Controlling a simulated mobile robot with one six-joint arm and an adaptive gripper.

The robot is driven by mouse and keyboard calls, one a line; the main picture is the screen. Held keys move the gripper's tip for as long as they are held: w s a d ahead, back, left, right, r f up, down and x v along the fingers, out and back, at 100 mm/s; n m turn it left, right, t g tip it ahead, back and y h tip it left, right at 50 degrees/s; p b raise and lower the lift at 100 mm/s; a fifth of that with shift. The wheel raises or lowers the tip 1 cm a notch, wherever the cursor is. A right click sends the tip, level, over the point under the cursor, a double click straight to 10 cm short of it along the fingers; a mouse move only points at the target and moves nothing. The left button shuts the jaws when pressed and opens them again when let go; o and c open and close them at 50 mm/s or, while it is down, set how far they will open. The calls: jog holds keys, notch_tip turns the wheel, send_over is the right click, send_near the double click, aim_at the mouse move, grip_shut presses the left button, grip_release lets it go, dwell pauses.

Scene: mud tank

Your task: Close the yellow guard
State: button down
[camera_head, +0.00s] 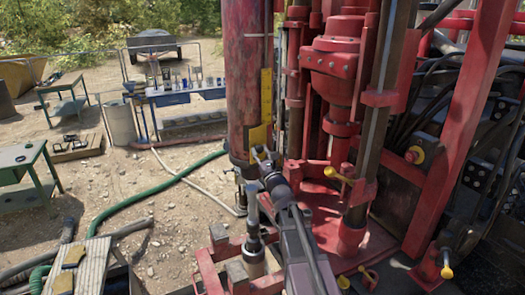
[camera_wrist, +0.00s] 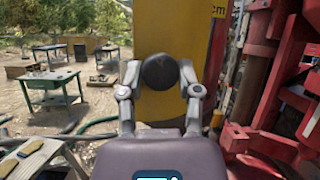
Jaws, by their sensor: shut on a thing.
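The yellow guard (camera_wrist: 160,28) stands upright as a flat panel straight ahead in the wrist view. A dark round knob (camera_wrist: 159,71) sits in front of its face. My gripper (camera_wrist: 160,78) has its two fingers closed on the knob from both sides. In the head view my gripper (camera_head: 262,158) is against the lower part of the yellow guard (camera_head: 258,136), beside the thick red pipe (camera_head: 248,70). The guard shows nearly edge-on there, and my gripper covers part of it. Its hinge cannot be made out.
A yellow strip with "cm" lettering (camera_wrist: 218,14) is right of the guard. Red rig machinery (camera_head: 340,70) stands close on the right. A metal rod (camera_head: 253,225) rises near my arm. A green hose (camera_head: 150,190) crosses the ground. Open dirt and work tables lie left.

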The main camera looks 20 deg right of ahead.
jog(key=n+y, duration=0.1)
jog(key=s+d+n+y, duration=0.1)
jog(key=n, duration=0.1)
jog(key=shift+s+n, duration=0.25)
jog(key=shift+n, duration=0.05)
jog(key=s+d+n+g+y+p, duration=0.4)
jog(key=s+d+n+g+p, duration=0.3)
jog(key=n, duration=1.1)
jog(key=shift+s+d+r+g+p, duration=0.2)
jog(key=shift+s+d+g+p, duration=0.25)
jog(key=shift+d+p, duration=0.35)
jog(key=shift+s, duration=0.1)
jog(key=shift+a, duration=0.1)
jog(key=x, duration=1.4)
jog(key=shift+r, duration=0.2)
